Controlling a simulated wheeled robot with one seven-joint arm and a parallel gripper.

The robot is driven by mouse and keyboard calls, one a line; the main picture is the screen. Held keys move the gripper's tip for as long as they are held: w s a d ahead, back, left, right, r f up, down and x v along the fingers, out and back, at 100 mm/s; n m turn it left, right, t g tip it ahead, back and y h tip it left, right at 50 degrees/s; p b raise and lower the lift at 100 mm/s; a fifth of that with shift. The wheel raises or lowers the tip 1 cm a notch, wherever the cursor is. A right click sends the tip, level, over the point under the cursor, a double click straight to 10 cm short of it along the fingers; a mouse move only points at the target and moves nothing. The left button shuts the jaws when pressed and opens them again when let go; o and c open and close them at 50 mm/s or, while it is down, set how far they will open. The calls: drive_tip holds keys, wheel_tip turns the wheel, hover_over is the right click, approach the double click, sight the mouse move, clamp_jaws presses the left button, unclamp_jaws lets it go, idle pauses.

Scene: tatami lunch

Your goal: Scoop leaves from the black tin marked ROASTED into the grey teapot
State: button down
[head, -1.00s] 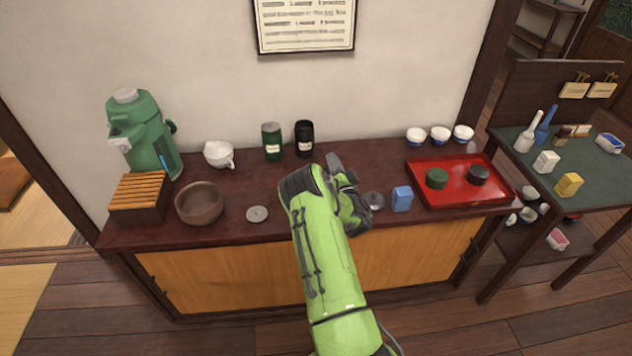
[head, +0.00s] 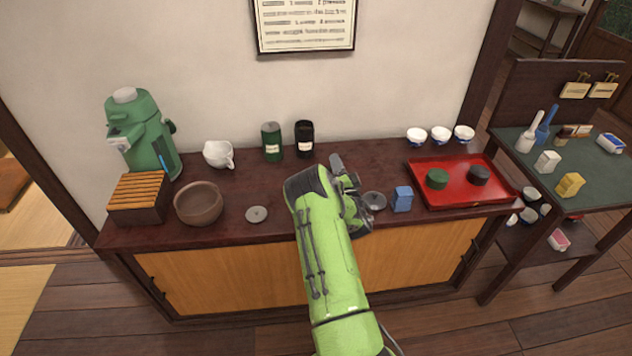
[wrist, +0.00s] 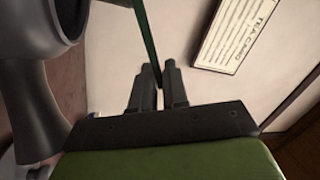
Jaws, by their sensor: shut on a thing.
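The black tin (head: 304,139) with a pale label stands upright at the back of the counter, right of the green tin (head: 272,142). The label is too small to read. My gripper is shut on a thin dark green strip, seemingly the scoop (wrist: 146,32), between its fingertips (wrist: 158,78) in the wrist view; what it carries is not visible. A large grey flared form with a hollow end, seemingly part of the teapot (wrist: 38,105), is close on the left there. In the head view a round grey thing (head: 376,200), possibly the teapot, is partly hidden by my gripper.
A small grey lid (head: 257,214), a brown bowl (head: 199,205), a white pitcher (head: 217,154) and a green flask (head: 145,135) are on the left. A blue box (head: 402,199) and a red tray (head: 440,200) with a green lid and a black lid are on the right.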

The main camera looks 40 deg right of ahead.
drive_tip(key=shift+d+f+m, duration=0.1)
drive_tip(key=shift+m, duration=0.2)
drive_tip(key=shift+s+d+r+m+h+p, duration=0.15)
drive_tip(key=shift+d+m+h, duration=0.1)
drive_tip(key=shift+m, duration=0.6)
drive_tip(key=shift+s+d+r+m+h+p, duration=0.1)
drive_tip(key=shift+s+d+r+m+h, duration=0.15)
drive_tip(key=shift+m, duration=0.65)
drive_tip(key=shift+s+d+r+m+h+p, duration=0.15)
drive_tip(key=shift+m+h, duration=0.15)
drive_tip(key=shift+m, duration=0.55)
drive_tip(key=shift+d+m+g+h, duration=0.15)
drive_tip(key=shift+m+g+h, duration=0.15)
drive_tip(key=shift+m, duration=0.9)
drive_tip(key=shift+r+m+g+h+b, duration=0.15)
drive_tip(key=shift+m+g+h+b, duration=0.1)
drive_tip(key=shift+m, duration=0.6)
drive_tip(key=shift+r+m+g+h+b, duration=0.15)
drive_tip(key=shift+m+b, duration=0.1)
drive_tip(key=shift+m, duration=0.6)
drive_tip(key=shift+f+m+g+h+b, duration=0.35)
drive_tip(key=shift+f+m+b, duration=0.55)
drive_tip(key=shift+m+b, duration=0.7)
